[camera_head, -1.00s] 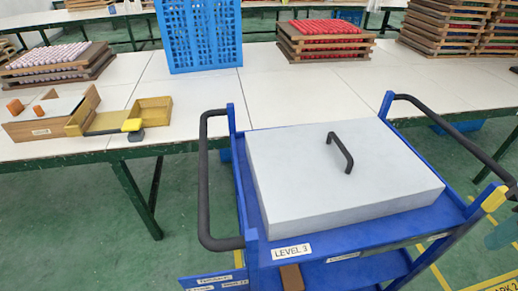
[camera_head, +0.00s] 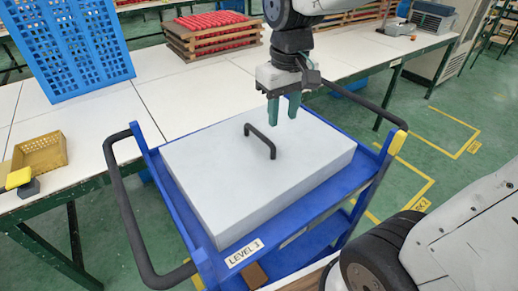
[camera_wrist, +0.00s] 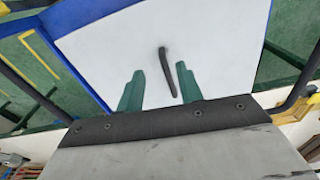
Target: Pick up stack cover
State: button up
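The stack cover (camera_head: 225,190) is a large white-grey slab lying flat on the top of a blue cart (camera_head: 190,222). A black bar handle (camera_head: 260,142) stands up from its middle. My gripper (camera_head: 284,112) is open and empty, with green fingers pointing down. In the head view it hangs above the cover, a little to the right of the handle. In the wrist view my gripper (camera_wrist: 158,82) shows its two fingers apart, with the handle (camera_wrist: 166,72) between and beyond them. I see no contact with the handle.
A white table (camera_head: 180,100) runs behind the cart, with a blue crate (camera_head: 78,45), a stack of wooden trays with red items (camera_head: 212,35) and a small yellow bin (camera_head: 42,153). Black side rails (camera_head: 125,205) rise at the cart's ends. Green floor (camera_head: 440,120) is clear at right.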

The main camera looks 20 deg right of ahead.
jog(key=n, duration=0.1)
send_over(259, 134)
jog(key=f, duration=0.5)
jog(key=shift+d, duration=0.25)
jog(key=f, duration=0.7)
jog(key=shift+w+a+f, duration=0.15)
jog(key=shift+w+f, duration=0.05)
jog(key=shift+f, duration=0.2)
grip_shut()
jog(key=shift+r, duration=0.1)
